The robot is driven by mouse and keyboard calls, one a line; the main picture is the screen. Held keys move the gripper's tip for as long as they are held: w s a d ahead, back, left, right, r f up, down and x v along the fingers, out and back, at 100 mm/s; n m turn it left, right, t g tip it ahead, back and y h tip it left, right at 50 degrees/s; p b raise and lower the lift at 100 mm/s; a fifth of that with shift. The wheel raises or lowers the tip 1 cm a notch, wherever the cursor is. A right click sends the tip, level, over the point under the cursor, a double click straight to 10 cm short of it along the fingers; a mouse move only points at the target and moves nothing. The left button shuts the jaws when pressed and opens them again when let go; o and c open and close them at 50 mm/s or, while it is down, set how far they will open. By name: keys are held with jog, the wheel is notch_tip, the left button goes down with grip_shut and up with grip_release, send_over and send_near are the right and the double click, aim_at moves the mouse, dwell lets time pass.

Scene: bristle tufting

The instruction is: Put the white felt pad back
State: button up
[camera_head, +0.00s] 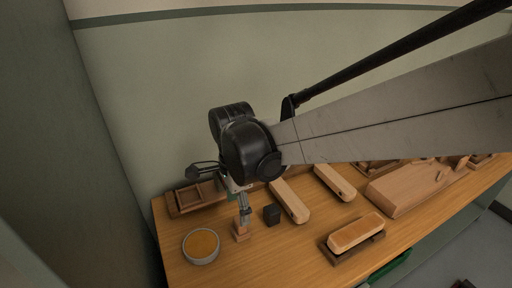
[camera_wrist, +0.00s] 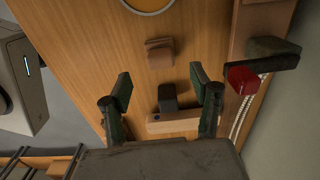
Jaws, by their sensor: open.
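I cannot make out a white felt pad in either view. My gripper (camera_head: 243,215) is over the left part of the wooden table, pointing down. In the wrist view my gripper (camera_wrist: 162,82) has its two dark fingers spread wide, with nothing held between them. A small brown wooden block (camera_head: 242,233) is on the table just below the fingers; in the wrist view the block (camera_wrist: 159,53) appears beyond the fingertips, with no visible contact. A black block (camera_head: 271,214) stands to its right; in the wrist view this block (camera_wrist: 167,95) appears between the fingers.
A grey bowl (camera_head: 216,245) with orange-brown contents is at the left front. A shallow wooden tray (camera_head: 176,207) is behind it. Two long wooden brush blocks (camera_head: 290,200) (camera_head: 335,182) lie to the right. Another brush (camera_head: 357,232) rests on a dark base. A larger wooden block (camera_head: 410,190) is farther right.

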notch_tip(320, 180, up, 3)
jog(key=shift+f, duration=0.2)
jog(key=shift+d+r, duration=0.2)
jog(key=shift+d, duration=0.15)
jog(key=s+d+r+n+t, duration=0.2)
jog(key=s+d+n, duration=0.1)
jog(key=d, duration=0.6)
jog(key=s+d+r+n+t, duration=0.1)
jog(key=s+d+n+t, duration=0.1)
jog(key=d+n, duration=0.3)
jog(key=s+d+r+n+t, duration=0.2)
jog(key=s+d, duration=0.3)
jog(key=d, duration=0.9)
jog(key=shift+r+n+t, duration=0.35)
jog(key=shift+n+t, duration=0.25)
jog(key=shift+n, duration=0.3)
jog(key=shift+r, duration=0.1)
jog(key=shift+p, duration=0.3)
